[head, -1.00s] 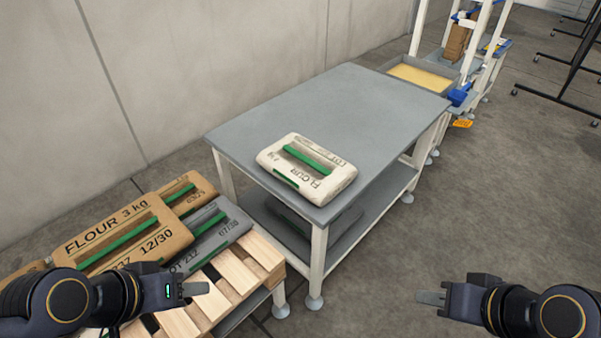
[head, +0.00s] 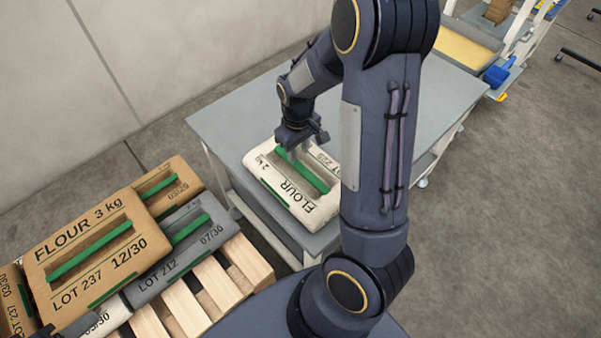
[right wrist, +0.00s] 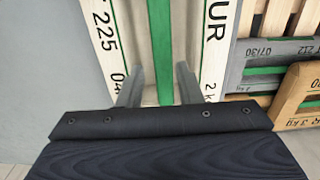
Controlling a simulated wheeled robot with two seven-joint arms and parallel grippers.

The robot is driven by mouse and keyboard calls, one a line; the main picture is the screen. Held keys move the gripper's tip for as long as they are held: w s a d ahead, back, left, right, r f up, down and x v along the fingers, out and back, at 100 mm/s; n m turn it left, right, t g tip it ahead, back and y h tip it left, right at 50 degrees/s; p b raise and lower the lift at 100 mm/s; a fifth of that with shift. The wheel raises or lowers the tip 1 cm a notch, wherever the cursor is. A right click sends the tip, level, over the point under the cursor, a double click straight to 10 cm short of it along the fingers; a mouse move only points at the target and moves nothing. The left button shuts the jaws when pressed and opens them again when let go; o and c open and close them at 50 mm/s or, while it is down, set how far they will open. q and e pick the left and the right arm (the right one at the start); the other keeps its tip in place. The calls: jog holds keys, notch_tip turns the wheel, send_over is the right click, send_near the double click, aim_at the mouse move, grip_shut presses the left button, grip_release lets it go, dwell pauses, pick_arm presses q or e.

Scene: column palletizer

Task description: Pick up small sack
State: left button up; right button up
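The small white flour sack (head: 322,208), marked 2 kg, lies flat on the grey table in the head view. Its green handle strip (head: 316,181) runs across a recess in its top. My right gripper (head: 299,152) points down over the far end of this strip. In the right wrist view the sack (right wrist: 104,42) lies below, and the fingers (right wrist: 158,88) are apart, one on each side of the green strip (right wrist: 163,45). I cannot tell whether they touch it.
The grey table (head: 235,122) has bare room behind the sack. At lower left a wooden pallet (head: 190,305) holds several sacks, among them a brown 3 kg sack (head: 72,268) and a grey sack (head: 180,262). A yellow-filled tray (head: 465,48) stands beyond the table.

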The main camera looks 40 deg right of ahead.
aim_at(301, 167)
jog(key=f, duration=0.2)
jog(key=s+f, duration=0.1)
jog(key=f, duration=0.3)
jog(key=shift+s+a+f, duration=0.1)
jog(key=shift+s+f, duration=0.15)
jog(key=shift+s, duration=0.05)
jog(key=shift+f, duration=0.35)
grip_shut()
jog(key=shift+r, duration=0.1)
dwell(0.7)
jog(key=shift+w, duration=0.2)
